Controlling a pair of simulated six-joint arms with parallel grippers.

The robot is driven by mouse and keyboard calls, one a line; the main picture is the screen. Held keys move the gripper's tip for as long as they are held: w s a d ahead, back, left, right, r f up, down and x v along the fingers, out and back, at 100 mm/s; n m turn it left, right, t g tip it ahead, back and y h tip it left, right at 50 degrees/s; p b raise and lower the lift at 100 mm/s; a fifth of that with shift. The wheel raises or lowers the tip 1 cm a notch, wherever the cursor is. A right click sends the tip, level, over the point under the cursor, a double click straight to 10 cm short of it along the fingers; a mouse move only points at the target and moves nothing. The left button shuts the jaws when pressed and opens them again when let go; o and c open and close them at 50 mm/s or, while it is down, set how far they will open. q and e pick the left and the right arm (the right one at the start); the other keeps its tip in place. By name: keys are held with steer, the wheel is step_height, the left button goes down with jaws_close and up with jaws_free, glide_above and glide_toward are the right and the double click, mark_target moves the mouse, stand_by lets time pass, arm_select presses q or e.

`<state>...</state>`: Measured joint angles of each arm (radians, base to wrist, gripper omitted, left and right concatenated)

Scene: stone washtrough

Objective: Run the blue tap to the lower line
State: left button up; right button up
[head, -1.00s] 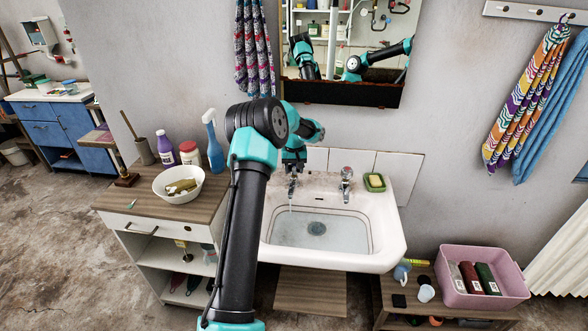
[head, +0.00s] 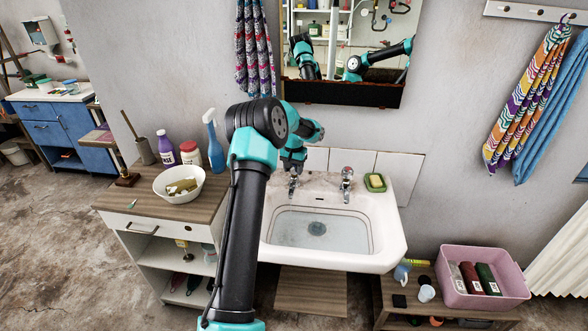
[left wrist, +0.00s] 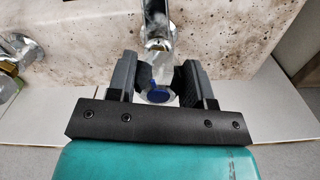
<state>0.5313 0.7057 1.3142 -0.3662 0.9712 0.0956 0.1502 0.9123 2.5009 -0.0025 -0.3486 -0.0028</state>
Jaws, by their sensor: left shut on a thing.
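The white basin (head: 388,235) holds clear, bluish water (head: 335,238); a dark line runs around its inner wall near the water's edge. I cannot tell exactly how the surface sits against the lines. The left-hand tap (head: 292,188) stands at the back of the basin, and no stream shows under it. My left gripper (head: 294,168) is over this tap. In the left wrist view its fingers (left wrist: 159,84) are shut on the clear tap knob with a blue mark (left wrist: 157,92). The other tap (head: 346,183) stands to the right, untouched. My right gripper is not in view.
A soap dish with soap (head: 375,183) sits on the basin's right back corner. A cabinet at left carries a white bowl (head: 179,184) and a spray bottle (head: 214,145). A mirror (head: 345,50) hangs above. A pink crate (head: 485,296) stands low at right.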

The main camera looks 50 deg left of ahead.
arm_select(q)
steer(key=shift+m, duration=0.8)
steer(key=o, duration=0.9)
step_height(320, 180, up, 17)
steer(key=shift+r, duration=0.2)
